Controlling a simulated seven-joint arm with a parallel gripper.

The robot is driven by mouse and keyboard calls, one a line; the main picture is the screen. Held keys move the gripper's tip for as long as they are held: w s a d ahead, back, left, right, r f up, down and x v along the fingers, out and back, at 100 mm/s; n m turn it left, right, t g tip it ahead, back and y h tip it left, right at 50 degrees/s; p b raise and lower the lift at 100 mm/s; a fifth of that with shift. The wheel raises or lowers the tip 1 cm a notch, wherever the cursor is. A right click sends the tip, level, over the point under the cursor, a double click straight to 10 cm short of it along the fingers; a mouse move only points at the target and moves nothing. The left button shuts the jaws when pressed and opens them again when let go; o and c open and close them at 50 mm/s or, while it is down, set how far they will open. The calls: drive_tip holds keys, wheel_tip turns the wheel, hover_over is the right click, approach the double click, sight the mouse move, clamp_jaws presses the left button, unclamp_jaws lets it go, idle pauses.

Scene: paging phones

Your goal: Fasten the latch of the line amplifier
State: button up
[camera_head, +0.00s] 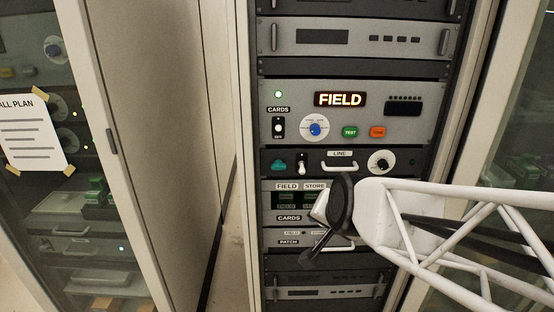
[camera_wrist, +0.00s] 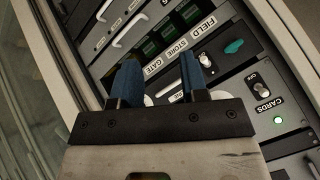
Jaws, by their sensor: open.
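The line amplifier (camera_head: 330,163) is the dark panel labelled LINE in the rack, with a white handle (camera_head: 339,168) and a round dial. At its left end is a teal wing-shaped latch (camera_head: 278,165), which also shows in the wrist view (camera_wrist: 233,47). I cannot tell whether the latch is fastened. A white-tipped toggle (camera_head: 301,164) sits beside it. My gripper (camera_wrist: 160,62) is open, its two blue fingers apart with nothing held. The latch lies to the right of both fingers in the wrist view, clear of them. The fingertips cannot be made out in the head view.
Above is the unit with a lit FIELD display (camera_head: 340,99), a blue-centred dial and green and orange buttons. Below are the FIELD STORE card unit (camera_head: 283,201) and a patch panel (camera_head: 283,241). My arm covers their right side. A glass-doored cabinet stands left.

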drive_tip(key=w+a+m+t, duration=0.5)
drive_tip(key=w+a, duration=0.1)
drive_tip(key=w, duration=0.2)
drive_tip(key=m+t+h, duration=0.2)
drive_tip(key=m+t, duration=0.3)
drive_tip(key=m, duration=0.3)
approach(278, 168)
drive_tip(key=shift+w+r, duration=0.1)
drive_tip(key=shift+w, duration=1)
drive_tip(key=shift+w, duration=0.1)
drive_tip(key=shift+w, duration=3.8)
clamp_jaws()
